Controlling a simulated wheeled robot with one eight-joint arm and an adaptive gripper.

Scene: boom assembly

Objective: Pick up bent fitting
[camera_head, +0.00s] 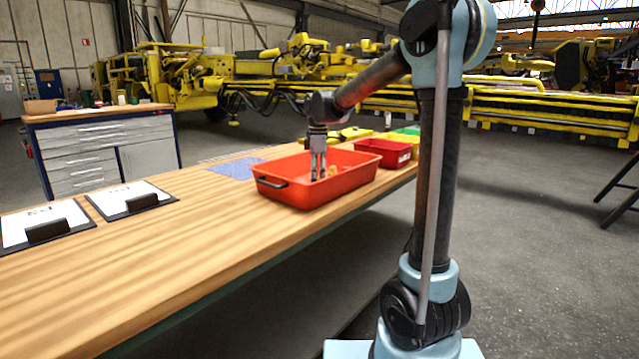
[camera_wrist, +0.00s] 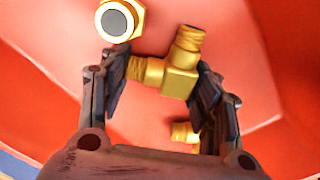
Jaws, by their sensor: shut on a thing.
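The bent fitting (camera_wrist: 180,72) is a brass-coloured elbow with two threaded ends. In the wrist view it sits between the fingers of my gripper (camera_wrist: 160,84), which is shut on it. In the head view my gripper (camera_head: 318,172) points down into the large red bin (camera_head: 310,193) on the workbench. The fitting in the grip cannot be made out clearly there. Whether it touches the bin floor is hard to tell.
A hex-ended brass fitting (camera_wrist: 119,20) lies at the upper left of the wrist view. Another brass fitting (camera_wrist: 183,132) is partly hidden below the grip. A smaller red bin (camera_head: 385,153) stands behind the large one. Two clipboards (camera_head: 130,199) lie on the workbench (camera_head: 190,240).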

